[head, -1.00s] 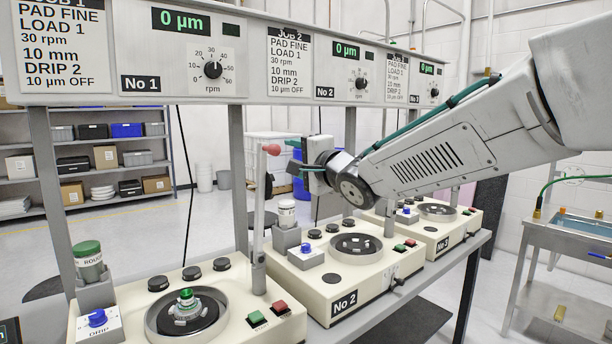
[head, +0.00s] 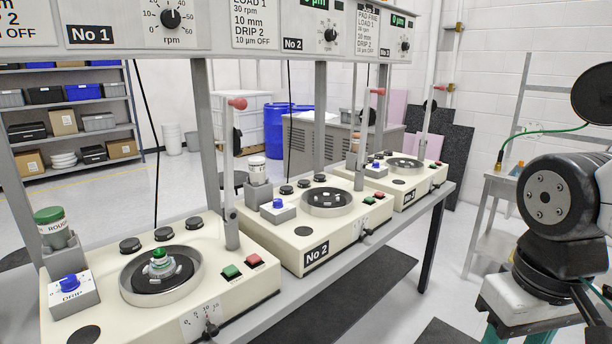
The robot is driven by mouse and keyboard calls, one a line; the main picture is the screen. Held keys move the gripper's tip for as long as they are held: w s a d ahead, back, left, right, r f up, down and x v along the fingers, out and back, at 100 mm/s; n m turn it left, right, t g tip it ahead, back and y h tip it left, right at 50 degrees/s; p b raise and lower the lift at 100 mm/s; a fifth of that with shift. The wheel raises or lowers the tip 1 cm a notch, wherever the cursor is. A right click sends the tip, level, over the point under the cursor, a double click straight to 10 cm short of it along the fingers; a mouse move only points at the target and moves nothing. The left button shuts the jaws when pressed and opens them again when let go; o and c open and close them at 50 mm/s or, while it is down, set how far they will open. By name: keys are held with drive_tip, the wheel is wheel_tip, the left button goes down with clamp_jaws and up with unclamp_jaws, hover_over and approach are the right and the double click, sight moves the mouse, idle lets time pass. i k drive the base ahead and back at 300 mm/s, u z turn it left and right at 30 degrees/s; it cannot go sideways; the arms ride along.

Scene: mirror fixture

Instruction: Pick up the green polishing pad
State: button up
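I cannot make out a flat green polishing pad for certain. On the nearest machine (head: 105,312), a small fixture with a green top (head: 159,256) stands on the dark disc (head: 178,279) inside a round metal-rimmed bowl. My gripper (head: 520,312) is at the lower right, pointing down, well to the right of the machines. Its teal fingers run out of the bottom of the picture, so their tips and anything between them are hidden.
Machine No 2 (head: 290,246) and a third machine (head: 425,182) stand behind on the same bench. Upright posts with red knobs (head: 237,103) rise beside the bowls. A metal sink table (head: 490,215) stands at the right. Dark mats (head: 350,300) lie on the floor.

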sight(162, 262)
drive_tip(key=u, duration=2.95)
drive_tip(key=i, duration=1.55)
drive_tip(key=z, duration=1.75)
